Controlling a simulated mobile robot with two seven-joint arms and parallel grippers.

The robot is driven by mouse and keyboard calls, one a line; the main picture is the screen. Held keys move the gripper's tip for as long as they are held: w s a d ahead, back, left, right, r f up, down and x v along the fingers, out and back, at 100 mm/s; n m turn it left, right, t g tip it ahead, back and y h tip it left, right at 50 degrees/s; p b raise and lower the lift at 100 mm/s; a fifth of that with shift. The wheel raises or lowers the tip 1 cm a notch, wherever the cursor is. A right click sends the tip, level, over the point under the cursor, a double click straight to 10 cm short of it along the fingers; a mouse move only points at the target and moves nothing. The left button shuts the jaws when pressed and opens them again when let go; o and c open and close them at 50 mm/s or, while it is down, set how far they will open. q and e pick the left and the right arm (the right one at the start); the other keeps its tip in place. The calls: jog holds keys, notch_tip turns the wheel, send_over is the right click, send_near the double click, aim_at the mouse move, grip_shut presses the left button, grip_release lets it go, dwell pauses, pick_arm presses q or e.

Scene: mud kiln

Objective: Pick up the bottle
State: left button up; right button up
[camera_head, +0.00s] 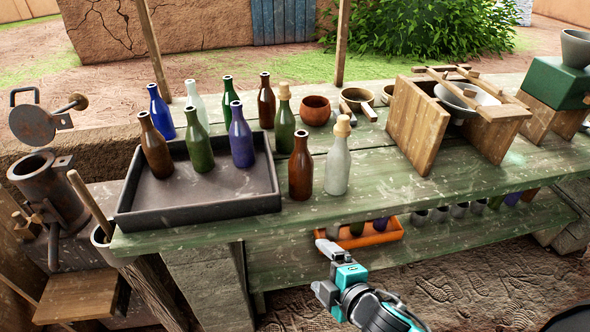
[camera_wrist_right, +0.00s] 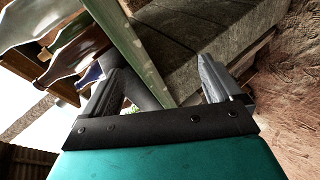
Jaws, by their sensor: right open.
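Several bottles stand upright on the green wooden table. In the head view, a brown bottle (camera_head: 301,166) and a frosted white bottle (camera_head: 338,158) with a tan stopper stand near the front edge. A green stoppered bottle (camera_head: 284,121) is behind them. In the dark tray are a brown bottle (camera_head: 155,147), a green bottle (camera_head: 198,141) and a purple-blue bottle (camera_head: 241,137). My right gripper (camera_head: 322,268) is open and empty, in front of and below the table edge. The right wrist view also shows its jaws (camera_wrist_right: 165,92) apart, with bottles at upper left. My left gripper is not in view.
The dark tray (camera_head: 210,212) fills the table's left end. Bowls and a wooden frame (camera_head: 418,128) stand at the right. An orange tray (camera_head: 372,238) sits on the lower shelf. The table's front edge (camera_head: 400,198) lies between my gripper and the tabletop.

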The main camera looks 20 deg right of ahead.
jog(key=w+d+r+n+t+b, duration=0.1)
jog(key=w+d+r+n+t, duration=0.2)
jog(key=n, duration=0.7)
jog(key=n+t+h+b, duration=0.1)
jog(key=n+t, duration=0.1)
jog(key=n, duration=0.9)
send_near(306, 176)
jog(key=w, duration=0.7)
jog(key=shift+w+r, duration=0.25)
jog(key=shift+w+d+f, duration=0.1)
jog(key=shift+w+f, duration=0.1)
jog(key=shift+w, duration=1.15)
jog(key=shift+w+d+f, duration=0.1)
jog(key=shift+w+f, duration=0.05)
jog(key=shift+w, duration=1.25)
jog(key=shift+c, duration=0.2)
jog(key=c, duration=0.9)
jog(key=shift+c, duration=1.1)
jog(key=shift+r, duration=0.1)
